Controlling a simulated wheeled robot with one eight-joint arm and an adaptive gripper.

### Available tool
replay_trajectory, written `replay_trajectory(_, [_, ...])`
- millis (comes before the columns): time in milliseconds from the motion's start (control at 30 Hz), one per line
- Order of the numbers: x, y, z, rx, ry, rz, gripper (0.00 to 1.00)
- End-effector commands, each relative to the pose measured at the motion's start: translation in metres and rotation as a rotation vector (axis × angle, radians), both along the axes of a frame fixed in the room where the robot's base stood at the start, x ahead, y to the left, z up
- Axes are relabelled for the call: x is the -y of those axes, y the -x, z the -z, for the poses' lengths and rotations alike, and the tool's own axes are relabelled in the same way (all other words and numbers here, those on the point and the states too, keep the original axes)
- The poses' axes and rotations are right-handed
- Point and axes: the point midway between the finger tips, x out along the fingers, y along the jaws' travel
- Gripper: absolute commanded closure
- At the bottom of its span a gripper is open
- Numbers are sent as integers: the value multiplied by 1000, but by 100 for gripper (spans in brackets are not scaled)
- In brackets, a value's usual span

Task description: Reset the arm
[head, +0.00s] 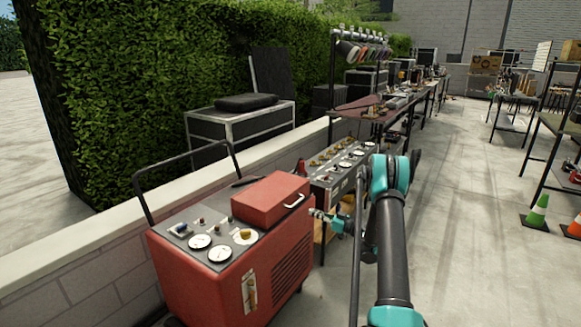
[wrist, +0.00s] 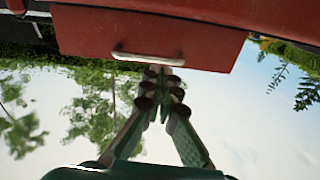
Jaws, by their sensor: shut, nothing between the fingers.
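My arm (head: 390,245) rises from the bottom of the head view, bends at a teal joint and folds back down. My gripper (head: 315,212) is just right of the red box (head: 268,196) on the red cart (head: 225,265), its fingertips pointing left at the box. In the wrist view the gripper (wrist: 160,72) has its fingers brought together with nothing held. The fingertips appear close to the box's pale handle (wrist: 148,58); whether they touch it I cannot tell.
A grey panel unit with gauges (head: 345,160) stands behind my gripper. A low wall (head: 75,250) and a hedge (head: 150,90) run along the left. Loaded tables (head: 405,103) reach into the distance. The paved floor right of my arm is open, with cones (head: 537,214) at the far right.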

Motion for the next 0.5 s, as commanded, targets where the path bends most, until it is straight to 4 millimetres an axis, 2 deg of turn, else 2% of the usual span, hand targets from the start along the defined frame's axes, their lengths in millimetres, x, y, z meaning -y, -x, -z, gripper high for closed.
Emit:
replay_trajectory(100, [-14,10,-20,-86,38,-15,100])
replay_trajectory(267, [-27,27,-41,-202,91,-22,100])
replay_trajectory(500, [-43,62,-67,-371,174,-10,100])
